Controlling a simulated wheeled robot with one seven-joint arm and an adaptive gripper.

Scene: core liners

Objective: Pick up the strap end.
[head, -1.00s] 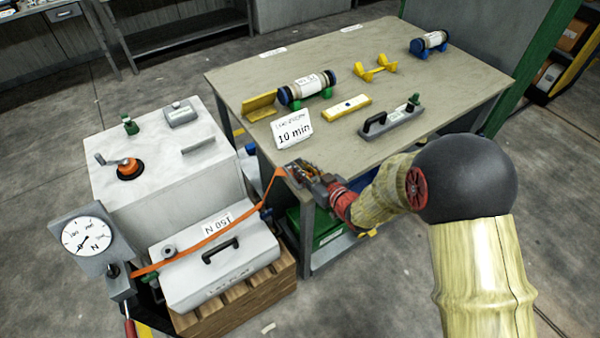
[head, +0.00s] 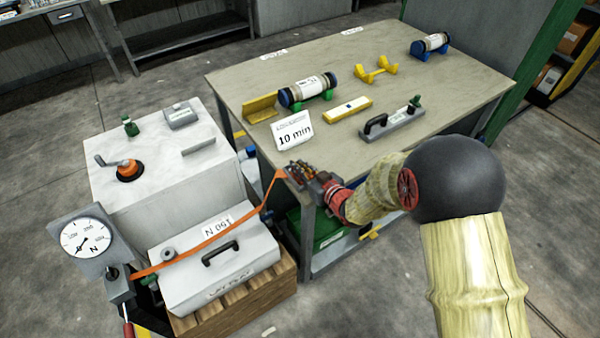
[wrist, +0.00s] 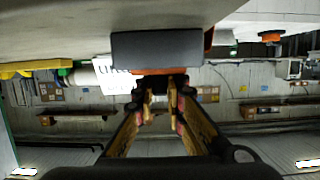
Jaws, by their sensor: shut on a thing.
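The orange strap (head: 208,241) runs from the gauge stand at lower left, slanting up across the lid of the grey case. Its end (head: 279,178) is at my gripper, beside the near left corner of the workbench. My gripper (head: 292,172) is shut on the strap end, and its fingers partly hide the hold in the head view. In the wrist view the two fingers (wrist: 160,105) point at a dark grey block (wrist: 157,50) with an orange strip along its lower edge. I cannot tell exactly how the strap end sits between them.
The workbench (head: 240,75) carries a core liner (head: 309,89), a yellow bar (head: 348,109), a grey handled tool (head: 392,123) and a "10 min" card (head: 293,131). The grey case (head: 190,285), dial gauge (head: 86,238) and white cabinet (head: 120,205) stand left.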

